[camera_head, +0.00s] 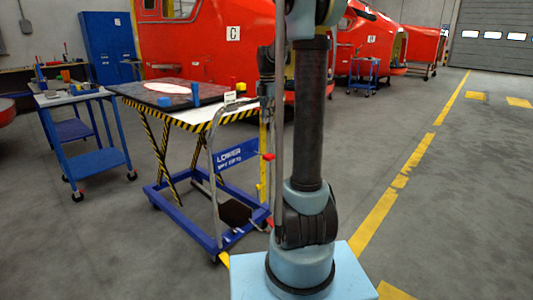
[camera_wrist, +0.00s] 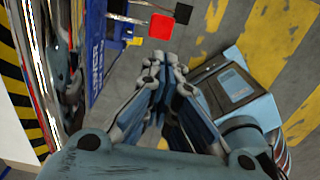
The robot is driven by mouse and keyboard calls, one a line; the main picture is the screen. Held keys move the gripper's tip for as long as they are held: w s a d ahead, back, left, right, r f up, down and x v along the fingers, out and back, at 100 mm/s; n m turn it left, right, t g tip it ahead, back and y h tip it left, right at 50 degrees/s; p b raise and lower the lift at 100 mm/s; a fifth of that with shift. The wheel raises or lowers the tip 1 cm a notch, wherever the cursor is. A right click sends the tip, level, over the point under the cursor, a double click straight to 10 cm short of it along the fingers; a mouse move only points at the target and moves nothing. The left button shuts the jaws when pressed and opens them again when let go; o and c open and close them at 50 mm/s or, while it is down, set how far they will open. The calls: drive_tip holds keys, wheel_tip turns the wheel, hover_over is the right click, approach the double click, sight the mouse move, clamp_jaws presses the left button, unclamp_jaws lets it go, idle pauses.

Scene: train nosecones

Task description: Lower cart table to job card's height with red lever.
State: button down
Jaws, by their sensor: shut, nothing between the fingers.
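The cart table (camera_head: 215,113) is a raised lift table with a black-and-yellow striped edge and a blue wheeled base. A blue panel (camera_head: 232,155) on its handle side reads "LOWER". A red piece (camera_head: 268,157), perhaps the lever's end, shows beside a yellow upright; a red square end (camera_wrist: 160,25) shows in the wrist view, just beyond my fingertips and apart from them. A small white card (camera_head: 230,97), possibly the job card, stands at the table's near edge; its writing is unreadable. My gripper (camera_wrist: 171,62) is shut and empty; in the head view it is partly hidden by my arm.
A dark board (camera_head: 172,95) with blue blocks lies on the cart table. A metal handle frame rises at its near side, with a black pad (camera_head: 235,212) low down. A blue trolley (camera_head: 100,163) stands left. Open floor with yellow lines lies right.

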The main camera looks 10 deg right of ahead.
sight(267, 156)
wheel_tip(267, 156, down, 16)
drive_tip(key=shift+f, duration=0.25)
idle(0.3)
idle(0.4)
